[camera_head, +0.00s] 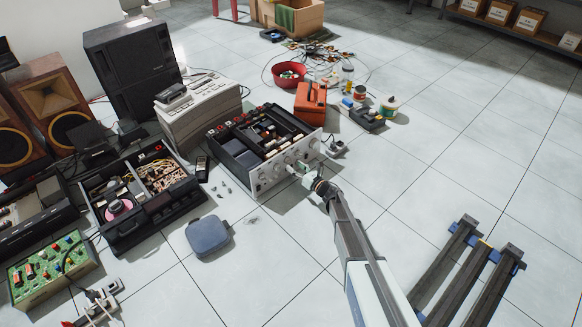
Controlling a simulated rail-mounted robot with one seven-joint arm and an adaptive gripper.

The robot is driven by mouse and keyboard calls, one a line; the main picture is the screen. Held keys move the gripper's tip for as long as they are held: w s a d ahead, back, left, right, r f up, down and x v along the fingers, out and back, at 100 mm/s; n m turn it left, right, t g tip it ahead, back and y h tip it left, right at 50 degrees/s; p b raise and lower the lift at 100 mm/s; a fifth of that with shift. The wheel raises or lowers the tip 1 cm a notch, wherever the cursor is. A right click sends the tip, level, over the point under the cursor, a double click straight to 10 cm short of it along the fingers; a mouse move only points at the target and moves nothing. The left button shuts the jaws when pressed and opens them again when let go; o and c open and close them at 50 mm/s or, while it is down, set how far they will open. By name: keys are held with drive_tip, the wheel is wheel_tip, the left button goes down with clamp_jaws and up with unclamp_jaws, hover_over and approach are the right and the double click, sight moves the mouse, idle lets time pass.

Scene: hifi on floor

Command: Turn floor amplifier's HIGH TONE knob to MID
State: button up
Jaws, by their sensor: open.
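The floor amplifier (240,162) stands on the tiles near the middle of the head view, with its top open and its inner parts showing. Its silver front panel (267,178) faces the lower right and carries several round knobs. The knob labels are too small to read, so I cannot tell which one is HIGH TONE or where it points. My gripper (304,168) is at the right half of the front panel, close in front of the knobs. It is open. Its fingertips are small here, and I cannot tell whether they touch or surround a knob. My arm reaches in from the lower right.
An orange box (311,101) stands behind the amplifier's right end. A blue-grey case (208,236) lies on the floor in front, to the left. An open black case of parts (130,222) is at left. A dark rail frame (470,270) is at lower right.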

sight(288, 161)
drive_tip(key=shift+b+x, duration=0.35)
drive_tip(key=shift+x, duration=1.4)
clamp_jaws()
